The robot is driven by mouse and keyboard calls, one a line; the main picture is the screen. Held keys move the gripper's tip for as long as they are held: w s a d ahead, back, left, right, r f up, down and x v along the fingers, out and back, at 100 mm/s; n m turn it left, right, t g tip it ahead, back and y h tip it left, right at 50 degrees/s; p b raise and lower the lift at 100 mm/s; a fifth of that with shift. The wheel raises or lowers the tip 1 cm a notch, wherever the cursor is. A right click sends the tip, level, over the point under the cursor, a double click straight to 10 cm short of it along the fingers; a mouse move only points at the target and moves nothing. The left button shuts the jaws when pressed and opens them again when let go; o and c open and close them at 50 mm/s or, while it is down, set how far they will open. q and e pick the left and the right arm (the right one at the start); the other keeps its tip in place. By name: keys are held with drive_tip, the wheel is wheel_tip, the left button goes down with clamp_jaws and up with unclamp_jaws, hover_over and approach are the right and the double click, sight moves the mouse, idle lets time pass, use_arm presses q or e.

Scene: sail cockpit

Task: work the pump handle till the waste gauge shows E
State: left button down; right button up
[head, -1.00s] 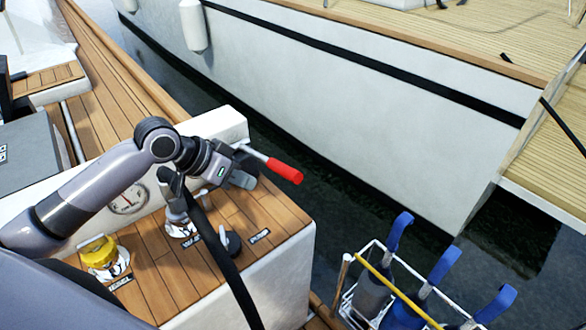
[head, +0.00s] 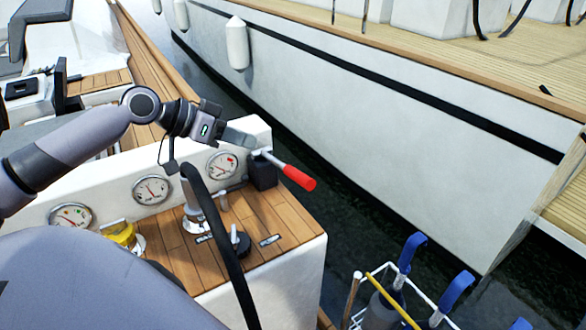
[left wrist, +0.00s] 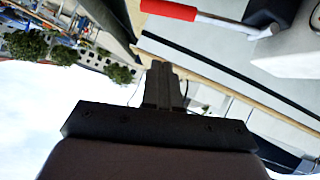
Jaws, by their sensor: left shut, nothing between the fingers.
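The pump handle, a metal lever with a red grip (head: 300,178), sticks out to the right from a black pump body (head: 263,172) at the deck box's far right corner. My left gripper (head: 240,138) is shut and empty, just above and left of the lever's base. In the left wrist view its closed fingers (left wrist: 163,85) point toward the hull, apart from the red grip (left wrist: 168,10). Three round gauges sit on the white panel: left (head: 72,215), middle (head: 152,190), right (head: 221,165). I cannot read which is the waste gauge. My right gripper is out of view.
A black hose (head: 222,245) rises from a deck fitting and crosses the box's wooden top. A yellow cap (head: 120,234) and a black cap (head: 238,243) sit nearby. A wire rack with blue-handled items (head: 412,250) stands lower right. A white hull (head: 400,130) lies beyond the water.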

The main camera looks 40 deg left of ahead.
use_arm(q)
drive_tip(key=shift+w, duration=0.1)
drive_tip(key=s+f+p+x, duration=0.1)
drive_tip(key=f+x, duration=0.1)
drive_tip(key=x, duration=1)
drive_tip(key=shift+s+d+f+p, duration=0.2)
drive_tip(key=shift+f+p, duration=0.1)
drive_tip(key=shift+f, duration=0.1)
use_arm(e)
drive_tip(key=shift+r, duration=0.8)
